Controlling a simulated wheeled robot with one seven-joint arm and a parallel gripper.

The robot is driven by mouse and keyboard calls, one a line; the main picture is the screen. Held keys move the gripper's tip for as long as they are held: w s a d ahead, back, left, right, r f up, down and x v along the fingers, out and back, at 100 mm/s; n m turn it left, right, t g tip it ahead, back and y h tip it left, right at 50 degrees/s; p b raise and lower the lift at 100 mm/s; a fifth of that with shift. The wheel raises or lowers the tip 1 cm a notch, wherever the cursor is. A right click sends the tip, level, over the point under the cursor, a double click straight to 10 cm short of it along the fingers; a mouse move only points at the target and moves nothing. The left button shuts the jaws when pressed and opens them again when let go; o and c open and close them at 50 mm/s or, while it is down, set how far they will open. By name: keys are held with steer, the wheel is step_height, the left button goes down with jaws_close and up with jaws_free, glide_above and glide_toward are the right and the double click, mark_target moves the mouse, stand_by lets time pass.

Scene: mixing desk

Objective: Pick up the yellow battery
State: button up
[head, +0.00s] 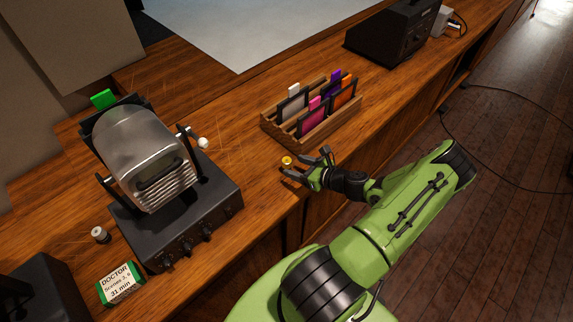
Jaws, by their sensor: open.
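The yellow battery (287,160) is small and stands near the front edge of the wooden desk, just left of the wooden rack. My gripper (291,170) is open at the end of my green arm, low over the desk edge. Its fingers point left, with the battery right at the fingertips. The picture is too small to tell whether the fingers touch the battery or how far it lies between them.
A wooden rack (322,129) with coloured cards stands behind my gripper. A grey-white small cylinder (100,234) and a DOCTOR label box (121,284) are at lower left. The wooden desk (245,150) is clear around the battery.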

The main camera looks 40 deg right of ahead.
mark_target(283, 161)
steer(key=x, duration=0.7)
steer(key=shift+w+d, duration=0.15)
steer(key=shift+d, duration=0.1)
steer(key=c, duration=1.1)
